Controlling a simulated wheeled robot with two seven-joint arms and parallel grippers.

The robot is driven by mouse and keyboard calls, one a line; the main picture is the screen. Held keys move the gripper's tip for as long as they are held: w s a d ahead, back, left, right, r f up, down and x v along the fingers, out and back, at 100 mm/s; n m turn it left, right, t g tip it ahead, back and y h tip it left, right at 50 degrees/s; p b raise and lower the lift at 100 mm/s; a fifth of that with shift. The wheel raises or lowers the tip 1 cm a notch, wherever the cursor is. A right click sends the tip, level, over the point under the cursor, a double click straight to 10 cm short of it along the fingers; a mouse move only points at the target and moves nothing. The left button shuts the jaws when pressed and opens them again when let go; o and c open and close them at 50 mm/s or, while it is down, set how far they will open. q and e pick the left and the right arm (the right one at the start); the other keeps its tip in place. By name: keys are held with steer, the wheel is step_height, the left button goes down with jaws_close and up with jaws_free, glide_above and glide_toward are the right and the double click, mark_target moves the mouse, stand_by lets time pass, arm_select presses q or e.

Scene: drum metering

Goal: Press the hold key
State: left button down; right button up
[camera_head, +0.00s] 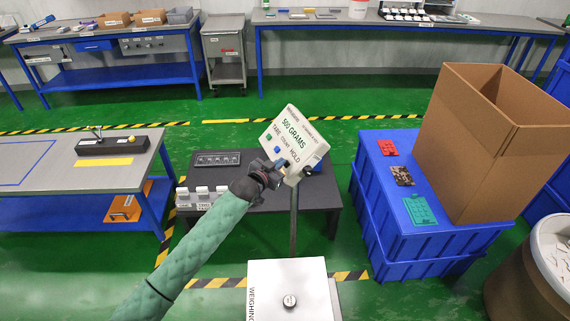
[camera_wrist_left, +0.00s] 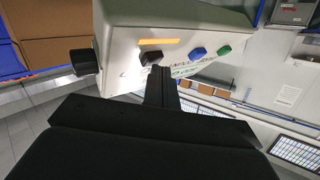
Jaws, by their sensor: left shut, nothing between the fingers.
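The scale's indicator head (camera_head: 296,143) stands tilted on a post and reads 500 GRAMS, with TARE, COUNT and HOLD labels. In the left wrist view its black key (camera_wrist_left: 152,51) is at the end of the row, beside the blue key (camera_wrist_left: 197,53) and green key (camera_wrist_left: 224,48). My left gripper (camera_head: 281,164) is shut and empty at the HOLD end of the panel. In the left wrist view its fingertips (camera_wrist_left: 162,72) are right at the black key; I cannot tell whether they touch. The gripper covers this key in the head view. My right gripper is not in view.
The weighing platform (camera_head: 280,268) with a small metal weight (camera_head: 290,301) is in front. A dark low table (camera_head: 316,190) stands behind the post. Blue crates (camera_head: 375,175) with a cardboard box (camera_head: 470,150) are at the right, a grey bench (camera_head: 90,177) at the left.

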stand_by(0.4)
arm_select(q)
steer(key=shift+r, duration=0.1)
steer(key=shift+s+a+r+p, duration=0.2)
steer(key=shift+a+r+p, duration=0.25)
steer(key=shift+a+p, duration=0.1)
steer(key=shift+d, duration=0.1)
steer(key=a+r+p, duration=0.1)
steer(key=s+a+r+p, duration=0.1)
steer(key=a+r+p, duration=0.1)
steer(key=shift+s+a+r, duration=0.1)
steer(key=shift+a+r, duration=0.1)
steer(key=shift+r, duration=0.05)
stand_by(1.0)
